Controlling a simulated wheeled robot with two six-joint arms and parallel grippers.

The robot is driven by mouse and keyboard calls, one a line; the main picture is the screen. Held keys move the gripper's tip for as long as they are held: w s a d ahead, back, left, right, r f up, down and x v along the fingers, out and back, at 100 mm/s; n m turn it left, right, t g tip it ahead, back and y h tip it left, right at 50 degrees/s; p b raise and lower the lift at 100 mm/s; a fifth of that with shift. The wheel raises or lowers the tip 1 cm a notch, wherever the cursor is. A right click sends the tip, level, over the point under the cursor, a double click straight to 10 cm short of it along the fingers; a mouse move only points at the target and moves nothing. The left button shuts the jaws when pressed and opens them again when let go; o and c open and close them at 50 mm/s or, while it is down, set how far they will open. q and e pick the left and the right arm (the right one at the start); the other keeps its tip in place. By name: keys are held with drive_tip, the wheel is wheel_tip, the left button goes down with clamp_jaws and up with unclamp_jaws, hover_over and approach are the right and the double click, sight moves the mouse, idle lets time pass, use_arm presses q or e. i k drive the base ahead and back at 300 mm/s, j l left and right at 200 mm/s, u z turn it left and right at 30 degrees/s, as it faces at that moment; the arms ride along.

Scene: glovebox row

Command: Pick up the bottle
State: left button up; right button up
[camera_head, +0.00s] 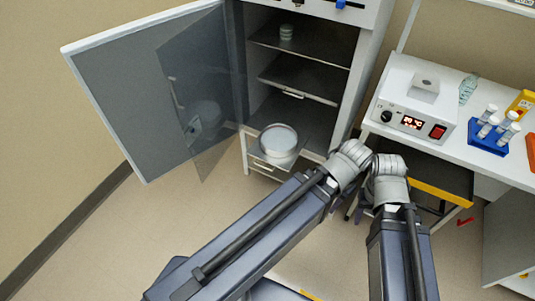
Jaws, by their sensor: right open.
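A clear, pale greenish bottle (467,89) stands on the white bench at the right, just right of the heater box. My right gripper (365,208) is only partly seen, low between my two forearms, in front of the bench and well below and left of the bottle. Its jaws are open, and I see nothing held in them. My left arm reaches in from the lower left to a wrist beside the right one. Its gripper is hidden from view.
A heater box with a lit display (412,122) and a blue rack of capped tubes (488,138) stand near the bottle. An open cabinet (345,110) with its door (115,95) swung left holds a small jar (286,32) and a round pan (278,139).

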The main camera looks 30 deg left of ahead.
sight(468, 85)
drive_tip(key=i+l, duration=0.15)
drive_tip(key=i, duration=0.25)
drive_tip(key=i+l, duration=0.15)
drive_tip(key=i, duration=0.2)
drive_tip(key=z, duration=1.4)
